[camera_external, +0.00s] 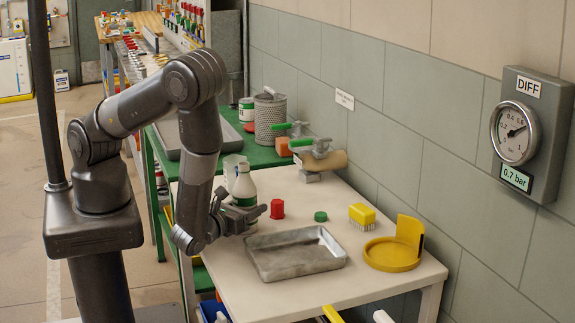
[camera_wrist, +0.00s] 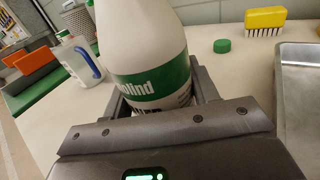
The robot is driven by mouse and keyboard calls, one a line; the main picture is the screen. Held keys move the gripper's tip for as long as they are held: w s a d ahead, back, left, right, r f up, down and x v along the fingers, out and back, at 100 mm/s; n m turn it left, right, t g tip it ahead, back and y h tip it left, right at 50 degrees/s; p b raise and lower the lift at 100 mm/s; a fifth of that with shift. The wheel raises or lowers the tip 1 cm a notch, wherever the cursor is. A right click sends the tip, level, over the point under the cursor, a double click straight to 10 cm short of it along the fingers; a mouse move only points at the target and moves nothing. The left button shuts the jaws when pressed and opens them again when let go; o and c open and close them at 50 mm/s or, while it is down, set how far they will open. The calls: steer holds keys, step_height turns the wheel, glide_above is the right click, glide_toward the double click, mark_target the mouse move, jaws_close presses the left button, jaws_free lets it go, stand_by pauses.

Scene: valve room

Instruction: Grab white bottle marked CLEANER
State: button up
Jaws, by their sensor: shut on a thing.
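A white bottle (camera_external: 244,182) with a green label band stands upright at the left of the white table. It fills the middle of the wrist view (camera_wrist: 145,35), where the band reads "...olind" and dark lettering below is mostly hidden by my gripper. My gripper (camera_external: 250,211) is low at the bottle, and its two fingers are shut on the bottle's sides in the wrist view (camera_wrist: 158,92). The bottle's base is hidden, so I cannot tell whether it touches the table.
A white jug with a blue handle (camera_wrist: 78,60) stands close behind the bottle. A red cup (camera_external: 277,209), green cap (camera_external: 320,216), yellow brush (camera_external: 362,216), metal tray (camera_external: 265,262) and yellow round holder (camera_external: 392,256) are to the right. The tiled wall (camera_external: 345,130) bounds the table's far side.

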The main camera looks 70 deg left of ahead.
mark_target(248, 193)
steer(key=shift+r, duration=0.15)
steer(key=shift+r, duration=1.75)
steer(key=s+d+r, duration=0.7)
steer(key=s+d, duration=0.1)
steer(key=shift+s, duration=0.2)
steer(key=shift+r, duration=0.1)
